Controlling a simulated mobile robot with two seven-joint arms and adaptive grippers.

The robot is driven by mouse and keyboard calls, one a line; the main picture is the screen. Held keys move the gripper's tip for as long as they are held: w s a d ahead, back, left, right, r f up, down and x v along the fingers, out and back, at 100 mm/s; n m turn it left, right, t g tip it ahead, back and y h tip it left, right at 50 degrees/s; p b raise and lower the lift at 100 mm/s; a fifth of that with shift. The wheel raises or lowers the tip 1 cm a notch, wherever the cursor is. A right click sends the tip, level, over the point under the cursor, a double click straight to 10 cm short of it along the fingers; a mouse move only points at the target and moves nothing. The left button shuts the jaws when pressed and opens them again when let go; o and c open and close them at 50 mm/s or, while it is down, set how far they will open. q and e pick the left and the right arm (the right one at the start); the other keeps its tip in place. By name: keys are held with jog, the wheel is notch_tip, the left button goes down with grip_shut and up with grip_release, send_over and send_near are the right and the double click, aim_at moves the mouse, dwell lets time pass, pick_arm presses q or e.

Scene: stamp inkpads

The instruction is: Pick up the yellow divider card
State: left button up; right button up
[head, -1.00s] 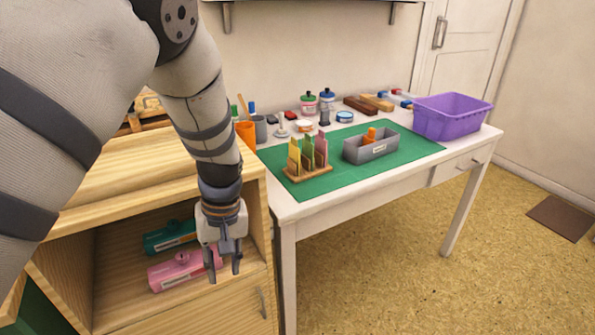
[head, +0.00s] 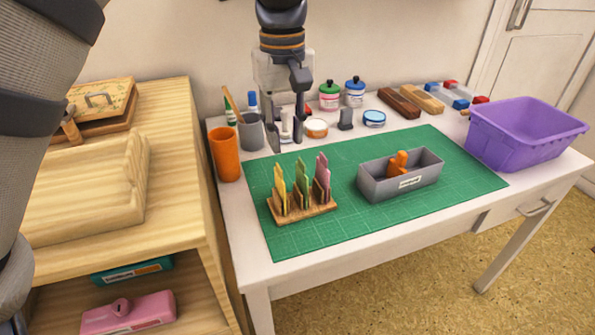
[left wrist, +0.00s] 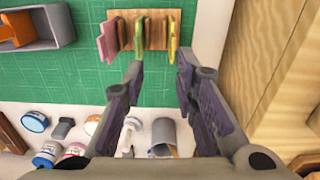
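The yellow divider card (head: 280,184) stands upright in the leftmost slot of a small wooden rack (head: 310,213) on the green mat. A green card (head: 303,177) and a pink card (head: 322,170) stand in the same rack. My left gripper (head: 287,143) points down and is empty, with its fingers apart, above the back of the table behind the rack. In the left wrist view the yellow card (left wrist: 173,38) is ahead of the open fingers (left wrist: 160,66), close to the right finger's line. My right gripper is not in view.
A grey bin (head: 390,186) with an orange object sits right of the rack on the green mat (head: 400,220). An orange cup (head: 225,155), a grey cup (head: 250,132) and several jars line the back. A purple basket (head: 520,145) stands at the right.

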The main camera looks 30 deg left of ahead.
aim_at(279, 175)
pick_arm(q)
jog(key=f, duration=0.3)
jog(key=s+f, duration=0.1)
jog(key=f, duration=0.6)
jog(key=shift+s+a+f, duration=0.3)
jog(key=shift+s, duration=0.1)
jog(key=shift+w+f, duration=0.1)
jog(key=shift+f, duration=0.05)
grip_shut()
